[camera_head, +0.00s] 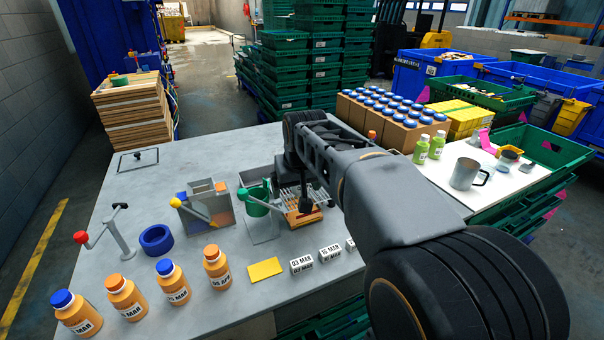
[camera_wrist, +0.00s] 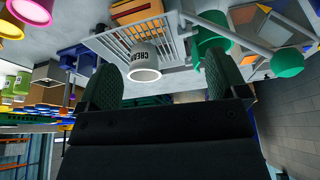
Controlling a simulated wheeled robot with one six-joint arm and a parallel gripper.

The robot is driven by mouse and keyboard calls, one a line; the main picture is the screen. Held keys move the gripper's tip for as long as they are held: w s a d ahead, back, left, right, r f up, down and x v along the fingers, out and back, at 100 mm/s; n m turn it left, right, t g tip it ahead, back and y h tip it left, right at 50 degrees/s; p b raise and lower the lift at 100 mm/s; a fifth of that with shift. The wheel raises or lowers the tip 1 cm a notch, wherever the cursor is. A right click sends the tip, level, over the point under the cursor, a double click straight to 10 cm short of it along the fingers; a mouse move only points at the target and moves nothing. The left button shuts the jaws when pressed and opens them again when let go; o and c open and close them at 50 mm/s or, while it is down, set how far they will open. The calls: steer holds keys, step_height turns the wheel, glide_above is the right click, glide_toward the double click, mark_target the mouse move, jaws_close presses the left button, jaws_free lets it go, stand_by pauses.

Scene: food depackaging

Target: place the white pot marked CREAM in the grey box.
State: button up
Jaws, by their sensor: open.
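The white pot marked CREAM (camera_wrist: 145,62) shows in the wrist view, with its round rim toward the camera, beside a grey wire rack (camera_wrist: 125,42). My gripper (camera_wrist: 160,82) is open, with its two green-padded fingers wide apart. The pot appears between and beyond the fingertips, with no finger touching it. In the head view the pot is hidden by my arm, which reaches down over the rack (camera_head: 318,194). A grey box (camera_head: 222,214) with orange and blue patches and a yellow lever stands left of the rack; part of it seems to show in the wrist view (camera_wrist: 244,17).
A green cup (camera_head: 257,203) on a stand is between the box and the rack. An orange crate (camera_head: 303,218) sits by the rack. Orange bottles (camera_head: 217,268), date blocks (camera_head: 301,263) and a blue ring (camera_head: 156,240) are nearby. The table's far left part is mostly clear.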

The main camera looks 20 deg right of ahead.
steer(key=w+d+r+p, duration=0.2)
steer(key=w+d+r, duration=0.3)
steer(key=w+r, duration=0.15)
steer(key=shift+m, duration=0.4)
steer(key=x, duration=0.7)
steer(key=shift+w+d+r, duration=0.15)
steer(key=shift+w+d, duration=0.05)
steer(key=shift+d, duration=0.1)
steer(key=shift+p+x, duration=0.55)
steer(key=shift+x, duration=2.8)
steer(key=shift+t, duration=0.3)
steer(key=c, duration=0.9)
steer(key=shift+c, duration=0.6)
steer(key=shift+r, duration=0.15)
